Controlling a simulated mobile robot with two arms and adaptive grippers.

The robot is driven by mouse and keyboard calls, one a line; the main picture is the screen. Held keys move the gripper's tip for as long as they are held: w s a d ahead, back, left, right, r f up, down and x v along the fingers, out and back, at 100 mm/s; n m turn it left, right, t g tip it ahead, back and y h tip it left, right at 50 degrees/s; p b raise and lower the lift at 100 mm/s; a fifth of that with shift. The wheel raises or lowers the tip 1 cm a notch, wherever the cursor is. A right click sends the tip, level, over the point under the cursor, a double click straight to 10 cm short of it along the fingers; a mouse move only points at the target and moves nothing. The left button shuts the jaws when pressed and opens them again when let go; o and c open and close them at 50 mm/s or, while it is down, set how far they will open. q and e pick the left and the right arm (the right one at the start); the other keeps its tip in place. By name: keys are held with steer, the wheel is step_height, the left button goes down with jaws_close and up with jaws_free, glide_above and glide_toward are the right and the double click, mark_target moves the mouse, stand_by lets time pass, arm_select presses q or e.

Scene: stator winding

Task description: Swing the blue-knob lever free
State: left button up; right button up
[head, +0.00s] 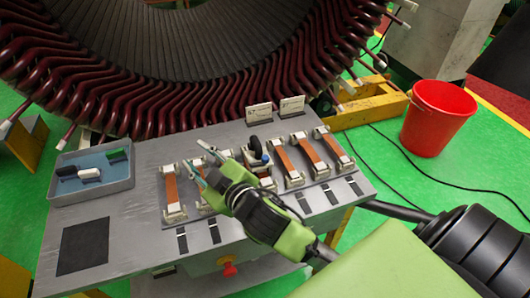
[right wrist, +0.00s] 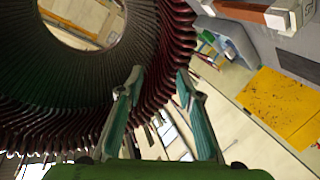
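A clamp with a black knob or disc (head: 254,145) and a small blue part (head: 265,158) stands on the grey bench, right of my right gripper. It is small and partly hidden, so I cannot tell the lever's position. My right gripper (head: 194,153) is green, open and empty above the bench, over the two left copper-bar fixtures. The right wrist view also shows its fingers (right wrist: 160,75) spread, with the stator behind and nothing between them. My left gripper is not in view.
Copper-bar fixtures (head: 170,190) line the grey bench (head: 125,215). A blue-grey tray (head: 118,184) with black, white and green pieces stands at left. Two small signs (head: 259,113) stand at the rear. The large stator (head: 150,105) rises behind. A red bucket (head: 437,118) stands right.

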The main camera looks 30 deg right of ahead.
steer(key=w+a+r+n+t+y, duration=0.2)
steer(key=a+r+n+y, duration=1.05)
steer(key=r, duration=0.45)
steer(key=s+a+r+n+g+y, duration=0.2)
steer(key=s+a+n+g+y, duration=0.4)
steer(key=n+g, duration=0.4)
steer(key=n+g+h, duration=0.8)
steer(key=n+h, duration=0.2)
steer(key=h, duration=1.1)
glide_above(265, 157)
step_height(265, 157, down, 13)
steer(key=shift+n+y, duration=0.25)
step_height(265, 157, down, 12)
steer(key=p, duration=0.4)
steer(key=shift+f, duration=0.25)
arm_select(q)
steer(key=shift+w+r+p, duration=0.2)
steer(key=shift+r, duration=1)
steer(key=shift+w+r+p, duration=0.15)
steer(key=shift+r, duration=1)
arm_select(e)
steer(key=shift+d+f, duration=0.1)
steer(key=shift+f, duration=0.55)
